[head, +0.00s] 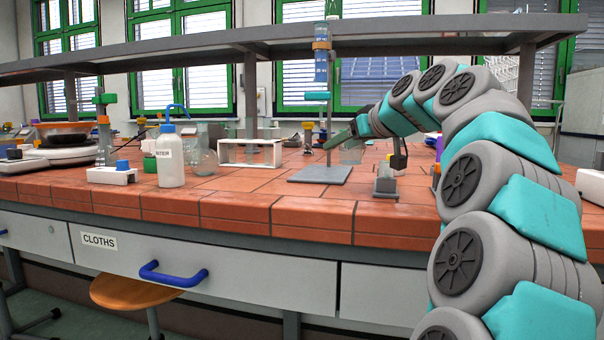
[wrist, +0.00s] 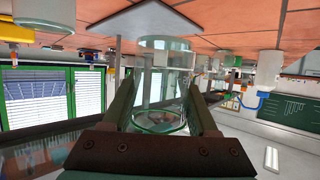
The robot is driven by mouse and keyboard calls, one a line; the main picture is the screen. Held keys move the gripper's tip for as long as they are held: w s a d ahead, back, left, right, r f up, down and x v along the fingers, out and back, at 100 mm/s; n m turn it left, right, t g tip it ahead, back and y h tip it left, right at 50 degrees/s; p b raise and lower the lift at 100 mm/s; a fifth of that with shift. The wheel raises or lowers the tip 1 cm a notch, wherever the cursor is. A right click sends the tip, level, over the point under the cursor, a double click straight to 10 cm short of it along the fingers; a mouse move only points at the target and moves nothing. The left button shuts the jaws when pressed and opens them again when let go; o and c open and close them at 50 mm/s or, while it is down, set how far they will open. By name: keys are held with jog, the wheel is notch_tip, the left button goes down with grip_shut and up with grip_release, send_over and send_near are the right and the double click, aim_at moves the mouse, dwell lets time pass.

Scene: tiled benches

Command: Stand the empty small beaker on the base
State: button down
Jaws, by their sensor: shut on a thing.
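My gripper (head: 345,137) reaches in from the right over the bench, and its fingers also show in the wrist view (wrist: 162,103). It is shut on a clear, empty glass beaker (wrist: 160,90), which sits between the fingers. The beaker shows faintly in the head view (head: 351,156), just beyond the right part of the flat grey base (head: 318,175) of a burette stand. The wrist picture is upside down, with the bench at the top and the base plate (wrist: 138,26) beside the beaker's bottom end. I cannot tell whether the beaker touches anything.
A burette (head: 321,65) rises above the base. A small grey block with a post (head: 385,185) stands right of the base. A white wash bottle (head: 170,165), a glass flask (head: 203,155) and a white rack (head: 250,153) stand left. A shelf (head: 300,35) crosses above the bench.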

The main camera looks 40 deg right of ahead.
jog(key=w+d, duration=0.1)
jog(key=w, duration=0.3)
jog(key=w+d+p, duration=0.1)
jog(key=w, duration=0.4)
jog(key=w+d+f, duration=0.1)
jog(key=w, duration=0.4)
jog(key=shift+f+p, duration=0.1)
jog(key=shift+p, duration=0.25)
jog(key=shift+w+f+b, duration=0.1)
jog(key=shift+f+b, duration=0.2)
jog(key=shift+f, duration=1.5)
jog(key=shift+f, duration=0.2)
jog(key=shift+c, duration=0.9)
grip_release()
jog(key=shift+r, duration=0.1)
jog(key=shift+r, duration=0.25)
jog(key=v, duration=1.1)
jog(key=shift+s+b, duration=0.3)
jog(key=shift+s, duration=0.15)
